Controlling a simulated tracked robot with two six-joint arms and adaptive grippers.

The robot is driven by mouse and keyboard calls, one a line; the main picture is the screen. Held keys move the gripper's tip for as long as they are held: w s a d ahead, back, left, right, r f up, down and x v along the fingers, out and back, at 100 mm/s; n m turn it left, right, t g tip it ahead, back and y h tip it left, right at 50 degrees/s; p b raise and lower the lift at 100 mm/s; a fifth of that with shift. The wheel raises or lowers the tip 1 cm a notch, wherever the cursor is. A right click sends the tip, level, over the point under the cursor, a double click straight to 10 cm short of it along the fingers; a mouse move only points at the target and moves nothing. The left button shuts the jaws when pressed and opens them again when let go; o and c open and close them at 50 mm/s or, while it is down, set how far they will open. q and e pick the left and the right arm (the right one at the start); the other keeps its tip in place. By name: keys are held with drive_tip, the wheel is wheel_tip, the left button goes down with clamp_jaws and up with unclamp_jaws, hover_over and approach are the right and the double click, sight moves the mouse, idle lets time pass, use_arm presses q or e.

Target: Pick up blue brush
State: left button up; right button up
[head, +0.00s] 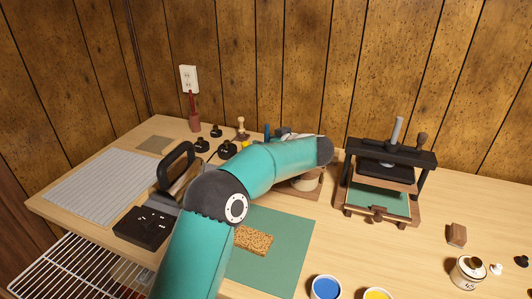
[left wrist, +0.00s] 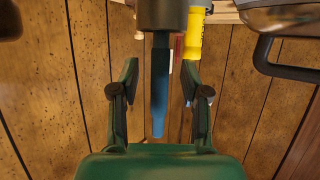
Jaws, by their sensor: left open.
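The blue brush (left wrist: 159,108) shows in the left wrist view as a long blue handle with a dark grey cylinder at its upper end in the picture. A small blue upright piece in the head view (head: 267,131), near the wall behind my left arm, appears to be the same brush. My left gripper (left wrist: 159,70) is open, with one dark green finger on each side of the blue handle in the picture. Whether the fingers touch it cannot be told, but gaps show on both sides. In the head view my forearm hides most of the gripper.
A yellow handle (left wrist: 193,40) stands close by the right finger in the wrist view. The head view shows black-knobbed tools (head: 202,146), a press (head: 384,165), a green mat (head: 285,258), and blue (head: 326,287) and yellow paint pots. The wooden wall is close behind.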

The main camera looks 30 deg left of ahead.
use_arm(q)
drive_tip(key=shift+c, duration=0.3)
clamp_jaws()
drive_tip(key=shift+r, duration=0.15)
wheel_tip(320, 180, up, 20)
drive_tip(key=p, duration=0.8)
